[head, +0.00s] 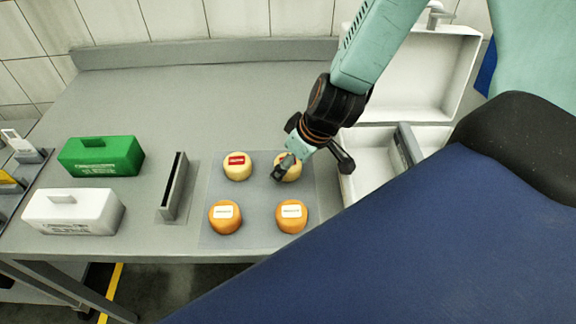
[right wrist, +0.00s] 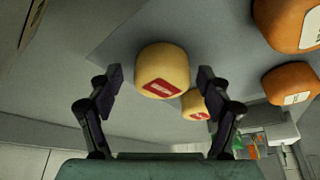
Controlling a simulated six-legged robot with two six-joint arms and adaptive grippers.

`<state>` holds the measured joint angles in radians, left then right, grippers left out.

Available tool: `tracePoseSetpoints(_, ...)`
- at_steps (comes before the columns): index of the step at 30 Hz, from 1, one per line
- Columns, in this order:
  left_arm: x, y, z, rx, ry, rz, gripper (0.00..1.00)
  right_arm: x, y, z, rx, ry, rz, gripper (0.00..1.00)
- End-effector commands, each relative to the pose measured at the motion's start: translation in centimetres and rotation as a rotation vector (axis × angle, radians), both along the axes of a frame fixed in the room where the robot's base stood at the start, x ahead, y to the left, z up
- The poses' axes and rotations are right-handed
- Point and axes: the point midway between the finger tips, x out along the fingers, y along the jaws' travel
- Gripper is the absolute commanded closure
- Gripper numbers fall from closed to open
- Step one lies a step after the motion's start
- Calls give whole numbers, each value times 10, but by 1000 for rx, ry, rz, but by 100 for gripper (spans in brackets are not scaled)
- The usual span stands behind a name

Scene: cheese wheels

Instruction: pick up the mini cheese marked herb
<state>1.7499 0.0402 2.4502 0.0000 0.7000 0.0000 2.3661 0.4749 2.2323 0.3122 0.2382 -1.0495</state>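Four small cheeses lie on a grey mat (head: 258,200). Two are pale yellow with red labels: back left (head: 237,172) and back right (head: 293,174). Two are orange with white labels: front left (head: 225,222) and front right (head: 291,222). The label words are too small to read, so I cannot tell which is herb. My right gripper (head: 314,167) is at the back right yellow cheese, one finger partly covering it. In the right wrist view its fingers (right wrist: 160,76) are spread, with a yellow cheese (right wrist: 165,58) showing between them. My left gripper is not in view.
A dark slotted holder (head: 174,187) stands left of the mat. A green box (head: 101,156) and a white box (head: 73,211) are farther left. An open white case (head: 420,75) stands right of the mat. The table's back left is clear.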

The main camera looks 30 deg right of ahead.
Motion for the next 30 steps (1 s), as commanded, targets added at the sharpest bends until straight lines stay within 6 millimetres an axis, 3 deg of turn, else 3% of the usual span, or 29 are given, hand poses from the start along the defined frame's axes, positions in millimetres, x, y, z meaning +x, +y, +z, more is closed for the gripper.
tracePoseSetpoints(18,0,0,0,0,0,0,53,2,0,0,0,1,0,78)
tracePoseSetpoints(30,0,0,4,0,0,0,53,1,1,4,0,2,0,79)
